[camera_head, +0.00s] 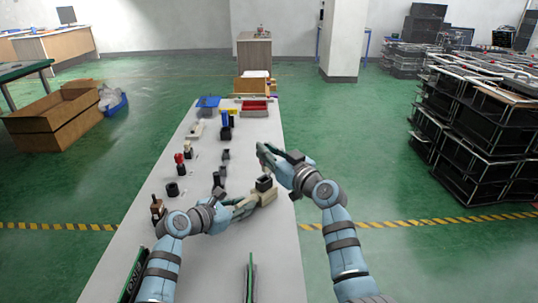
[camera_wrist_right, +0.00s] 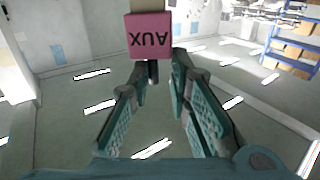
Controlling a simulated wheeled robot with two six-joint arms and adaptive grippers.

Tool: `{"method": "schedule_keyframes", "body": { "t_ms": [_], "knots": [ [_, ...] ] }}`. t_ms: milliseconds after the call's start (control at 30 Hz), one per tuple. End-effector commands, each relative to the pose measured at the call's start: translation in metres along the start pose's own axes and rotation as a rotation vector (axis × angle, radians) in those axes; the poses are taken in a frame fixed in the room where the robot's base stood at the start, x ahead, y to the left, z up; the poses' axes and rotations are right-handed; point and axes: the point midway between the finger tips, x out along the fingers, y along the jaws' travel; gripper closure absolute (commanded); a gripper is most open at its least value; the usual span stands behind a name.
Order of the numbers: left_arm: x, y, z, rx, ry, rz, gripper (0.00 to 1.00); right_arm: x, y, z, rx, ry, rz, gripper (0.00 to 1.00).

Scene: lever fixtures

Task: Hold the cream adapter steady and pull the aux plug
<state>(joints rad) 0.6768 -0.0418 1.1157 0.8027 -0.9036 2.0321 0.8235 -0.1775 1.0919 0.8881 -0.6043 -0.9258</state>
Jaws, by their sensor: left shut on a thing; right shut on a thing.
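The cream adapter (camera_head: 268,196) is near the right edge of the long table, with a dark square piece (camera_head: 263,183) at its upper side. My left gripper (camera_head: 248,204) is shut on the adapter from the left. My right gripper (camera_head: 264,152) is beyond the adapter, apart from it in the picture. In the right wrist view a pink block marked AUX (camera_wrist_right: 150,36) sits just past the fingertips, its lettering upside down. My right gripper (camera_wrist_right: 160,72) is shut on the aux plug by the dark stem under this block. The head view does not show the pink block clearly.
The long pale table (camera_head: 160,260) carries several small dark fixtures, a red-topped lever (camera_head: 179,158), a blue bin (camera_head: 208,103) and a red tray (camera_head: 254,106). Black shelving (camera_head: 480,120) stands to the right and a cardboard box (camera_head: 55,115) to the left.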

Motion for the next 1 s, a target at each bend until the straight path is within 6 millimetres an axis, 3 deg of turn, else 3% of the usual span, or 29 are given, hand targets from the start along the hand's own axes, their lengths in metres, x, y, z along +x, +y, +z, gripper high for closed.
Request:
{"method": "schedule_keyframes", "body": {
  "t_ms": [367, 600, 800, 833, 967, 1000],
  "knots": [
    [0.0, 0.0, 0.001, 0.0, -0.001, 0.0, 1.0, 0.0, 0.0, -0.002, 0.0, 0.0, 0.0, 1.0],
    [0.0, 0.0, 0.001, 0.0, -0.002, 0.0, 1.0, 0.0, 0.0, -0.019, 0.0, 0.001, -0.001, 1.0],
    [0.0, 0.0, 0.001, 0.0, -0.002, 0.001, 1.0, 0.0, 0.0, -0.021, 0.001, 0.0, 0.0, 1.0],
    [0.0, 0.0, 0.001, 0.0, -0.002, 0.001, 0.76, 0.0, 0.0, -0.021, 0.001, 0.0, 0.0, 1.0],
    [0.0, 0.0, 0.001, 0.0, -0.002, 0.001, 0.55, 0.0, 0.0, -0.021, 0.001, 0.0, 0.0, 1.0],
    [0.0, 0.0, 0.001, 0.0, -0.002, 0.001, 0.54, 0.0, 0.0, -0.021, 0.001, 0.0, 0.0, 1.0]
  ]
}}
